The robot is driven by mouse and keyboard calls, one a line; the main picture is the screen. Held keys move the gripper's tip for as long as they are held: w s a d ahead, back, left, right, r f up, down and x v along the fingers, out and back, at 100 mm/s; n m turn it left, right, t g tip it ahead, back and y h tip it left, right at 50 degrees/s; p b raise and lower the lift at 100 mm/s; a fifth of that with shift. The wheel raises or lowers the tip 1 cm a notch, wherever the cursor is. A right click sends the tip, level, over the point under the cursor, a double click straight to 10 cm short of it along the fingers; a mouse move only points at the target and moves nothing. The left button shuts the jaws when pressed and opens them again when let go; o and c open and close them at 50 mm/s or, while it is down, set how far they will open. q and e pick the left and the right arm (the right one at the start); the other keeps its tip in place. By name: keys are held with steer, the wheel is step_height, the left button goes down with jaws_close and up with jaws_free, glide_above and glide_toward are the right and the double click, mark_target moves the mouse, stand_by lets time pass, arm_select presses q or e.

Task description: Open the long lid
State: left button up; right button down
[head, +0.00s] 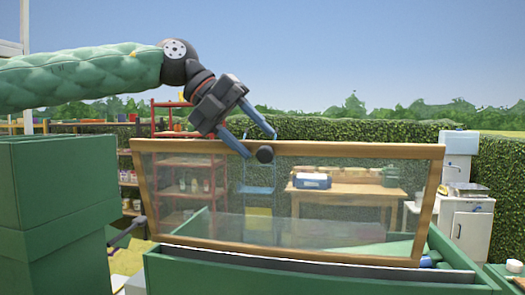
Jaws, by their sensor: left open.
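My left gripper (262,147) reaches down from the upper left.
A tall green block (60,190) stands at the left. Behind the lid are a wooden table (370,193) with a blue box (312,181), red shelves (205,160) and a hedge (350,130). A white cabinet (465,222) stands at the right. The air above the lid is clear.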

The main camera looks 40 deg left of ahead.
arm_select(q)
steer(key=shift+v, duration=1.75)
arm_select(e)
steer(key=shift+f, duration=1.2)
arm_select(q)
steer(key=v, duration=0.9)
steer(key=shift+s+d+p, duration=0.15)
steer(key=shift+p, duration=0.3)
arm_select(e)
steer(key=shift+r, duration=0.75)
arm_select(q)
steer(key=shift+f, duration=0.1)
arm_select(e)
steer(key=shift+f, duration=0.15)
